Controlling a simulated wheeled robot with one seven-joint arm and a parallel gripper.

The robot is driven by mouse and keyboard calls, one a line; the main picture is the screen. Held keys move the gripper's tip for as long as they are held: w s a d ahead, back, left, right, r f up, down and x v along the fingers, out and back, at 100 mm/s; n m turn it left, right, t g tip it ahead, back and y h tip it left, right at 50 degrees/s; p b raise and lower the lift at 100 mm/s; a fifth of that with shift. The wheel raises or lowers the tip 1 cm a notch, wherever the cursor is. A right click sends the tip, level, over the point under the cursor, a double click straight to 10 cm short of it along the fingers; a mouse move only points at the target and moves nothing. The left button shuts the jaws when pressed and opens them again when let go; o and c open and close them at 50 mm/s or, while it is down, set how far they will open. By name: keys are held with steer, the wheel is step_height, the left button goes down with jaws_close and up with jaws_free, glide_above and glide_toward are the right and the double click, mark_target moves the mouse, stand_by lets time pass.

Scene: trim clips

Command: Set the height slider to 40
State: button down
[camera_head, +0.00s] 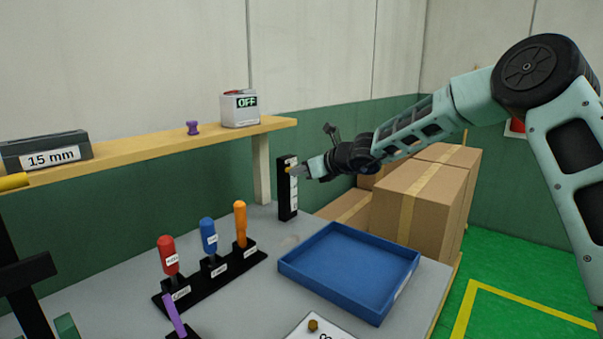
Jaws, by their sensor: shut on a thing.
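The height slider (287,196) is an upright black post with a white scale, standing at the back of the grey table. Its scale numbers are too small to read. A small yellow part, which looks like the slider's knob (288,169), shows near the upper part of the post. My gripper (293,170) reaches in from the right and is shut on the knob. The fingertips partly hide the knob and the upper scale, so I cannot tell the value it stands at.
A blue tray (290,266) lies right of centre on the table. A black rack (211,277) with red, blue and orange handled tools stands left of it. A wooden shelf (150,140) runs along the wall, bearing a box marked OFF (240,110). Cardboard boxes (415,200) stand behind the table.

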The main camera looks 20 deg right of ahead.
steer(key=shift+r, duration=0.2)
steer(key=c, duration=1.3)
jaws_free()
steer(key=shift+o, duration=0.2)
steer(key=v, duration=1.7)
steer(key=shift+s+d+b, duration=0.2)
steer(key=shift+d+b, duration=0.05)
steer(key=shift+b, duration=0.05)
